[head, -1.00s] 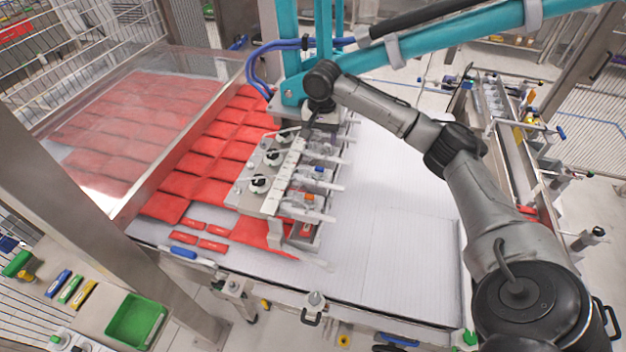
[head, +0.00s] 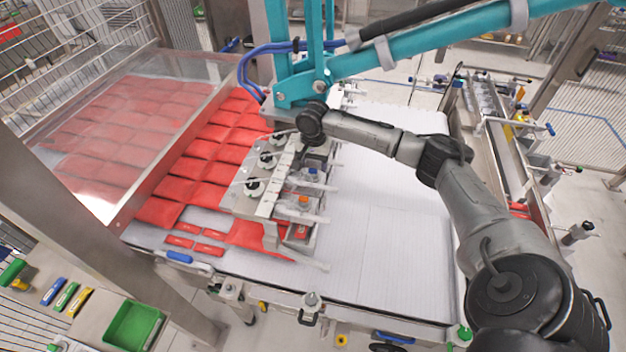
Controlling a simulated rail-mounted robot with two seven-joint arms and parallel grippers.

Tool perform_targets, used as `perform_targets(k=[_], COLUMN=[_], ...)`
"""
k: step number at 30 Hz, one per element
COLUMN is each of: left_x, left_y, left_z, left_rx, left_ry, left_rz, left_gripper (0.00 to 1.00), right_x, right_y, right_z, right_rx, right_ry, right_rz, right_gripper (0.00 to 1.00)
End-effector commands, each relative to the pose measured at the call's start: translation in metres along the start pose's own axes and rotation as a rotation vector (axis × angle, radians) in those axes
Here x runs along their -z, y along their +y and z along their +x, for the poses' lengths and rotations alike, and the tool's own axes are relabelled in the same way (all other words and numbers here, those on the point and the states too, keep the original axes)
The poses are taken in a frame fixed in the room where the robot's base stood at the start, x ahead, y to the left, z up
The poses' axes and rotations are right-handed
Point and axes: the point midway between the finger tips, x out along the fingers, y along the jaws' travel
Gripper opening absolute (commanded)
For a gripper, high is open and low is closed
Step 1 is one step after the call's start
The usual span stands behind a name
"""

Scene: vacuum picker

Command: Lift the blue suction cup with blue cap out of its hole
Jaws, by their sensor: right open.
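The blue-capped suction cup (head: 312,173) sits in the picker head (head: 268,207), in the row along its right side. It is small here, and its lower part is hidden in the head. My right gripper (head: 316,156) is open, pointing down just behind the blue cap, and partly hidden by its own wrist. I see nothing held in it, and I cannot tell whether it touches the cup. My left gripper is not in view.
An orange-capped cup (head: 303,200) sits just in front of the blue one. Black-knobbed fittings (head: 254,187) line the head's left side. Red pouches (head: 190,180) lie left, partly under a clear cover. The white conveyor (head: 390,240) to the right is bare. A teal frame (head: 290,85) stands behind.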

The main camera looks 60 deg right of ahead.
Motion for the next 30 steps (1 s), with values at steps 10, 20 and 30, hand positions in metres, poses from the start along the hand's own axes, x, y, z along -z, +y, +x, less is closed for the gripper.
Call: perform_targets(k=[10,20,30], left_x=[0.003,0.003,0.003], left_y=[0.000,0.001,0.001], left_z=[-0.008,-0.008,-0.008], left_rx=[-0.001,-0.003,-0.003], left_ry=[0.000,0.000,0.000], left_rz=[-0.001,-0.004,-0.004], left_gripper=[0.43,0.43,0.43], right_x=[0.001,0.001,0.002], right_y=[-0.001,-0.001,-0.001], right_z=[0.037,0.040,0.040], right_rx=[-0.001,-0.001,-0.001], right_ry=[0.000,0.000,0.000], right_rz=[0.000,-0.001,0.000], right_gripper=[0.60,0.56,0.23])
